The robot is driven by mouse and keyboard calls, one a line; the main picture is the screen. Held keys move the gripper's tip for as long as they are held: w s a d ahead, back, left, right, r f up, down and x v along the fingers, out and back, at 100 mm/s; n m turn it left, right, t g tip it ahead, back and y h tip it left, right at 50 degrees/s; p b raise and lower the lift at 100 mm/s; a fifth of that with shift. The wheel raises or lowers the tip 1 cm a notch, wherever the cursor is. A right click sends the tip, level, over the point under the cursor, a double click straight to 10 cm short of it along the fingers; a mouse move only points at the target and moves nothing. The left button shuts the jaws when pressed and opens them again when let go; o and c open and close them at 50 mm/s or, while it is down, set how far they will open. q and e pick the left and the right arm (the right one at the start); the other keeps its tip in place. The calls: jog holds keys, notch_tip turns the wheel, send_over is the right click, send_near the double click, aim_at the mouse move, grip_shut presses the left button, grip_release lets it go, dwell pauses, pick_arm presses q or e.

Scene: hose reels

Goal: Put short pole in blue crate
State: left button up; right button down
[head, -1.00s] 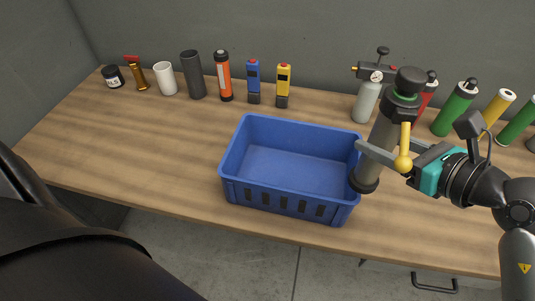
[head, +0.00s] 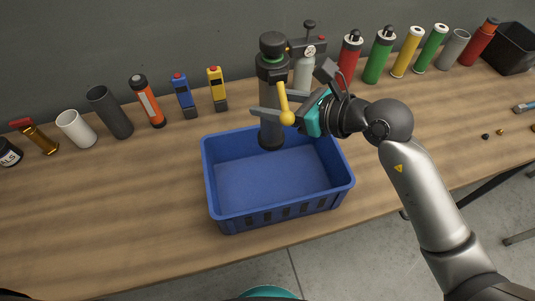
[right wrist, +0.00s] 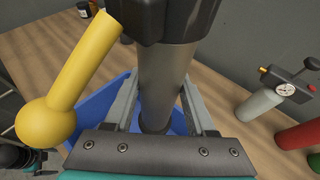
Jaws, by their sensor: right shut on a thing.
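The short pole, a grey tube (head: 270,132) with a black cap and a yellow ball-ended lever, is upright in my right gripper (head: 266,107). The fingers are shut around its middle. In the right wrist view the grey tube (right wrist: 164,75) runs down between the fingers (right wrist: 158,108). The blue crate (head: 282,211) stands open on the bench. The pole's dark foot shows against the crate's back inner wall; I cannot tell whether it touches the crate floor. The crate looks empty otherwise. My left gripper is not in view.
A grey gas bottle with a gauge (head: 305,72) stands behind the pole, near the gripper. Red (head: 349,58) and green (head: 379,57) cylinders stand to its right. Yellow (head: 217,90) and blue (head: 183,97) devices stand behind the crate's left. The bench front-left is bare.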

notch_tip(320, 180, down, 10)
jog(key=shift+r+b, duration=0.15)
jog(key=shift+b, duration=0.8)
jog(key=shift+a+f+b, duration=0.1)
jog(key=shift+f+b, duration=0.6)
jog(key=shift+f, duration=1.7)
jog(key=shift+f, duration=0.2)
jog(key=shift+c, duration=1.1)
grip_release()
send_near(280, 137)
notch_tip(280, 137, down, 5)
jog(key=shift+w+a+f, duration=0.1)
jog(key=shift+a+f, duration=0.05)
jog(key=shift+a, duration=0.05)
